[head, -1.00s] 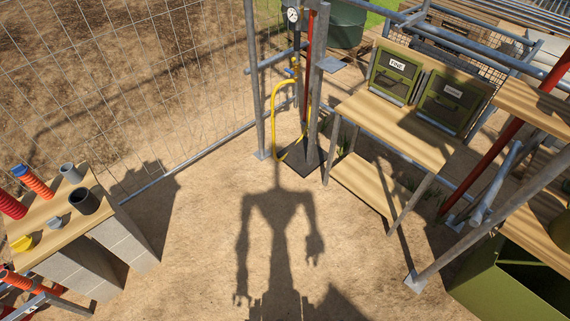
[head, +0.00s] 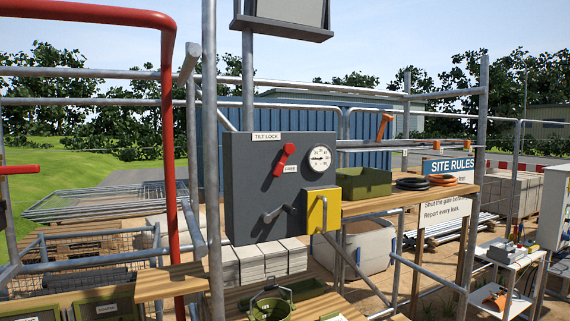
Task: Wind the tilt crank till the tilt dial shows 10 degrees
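A dark grey panel box (head: 246,190) stands in the middle of the head view, behind a steel post. Its top label reads TILT LOCK (head: 266,136). A red lever (head: 285,160) slants up to the right on it. A round white dial (head: 320,159) is at its upper right; the reading is too small to tell. A grey crank-like handle (head: 278,214) sits low on the panel. A yellow box (head: 331,218) with another grey handle (head: 323,212) is at the lower right. I cannot tell which handle is the tilt crank. Neither gripper shows.
Steel posts (head: 212,160) and a red pipe (head: 168,150) stand left of the panel. A wooden shelf (head: 400,200) to its right holds a green tray (head: 363,182) and coiled hoses (head: 412,184). A green bucket (head: 270,305) is below. A SITE RULES sign (head: 448,166) is at right.

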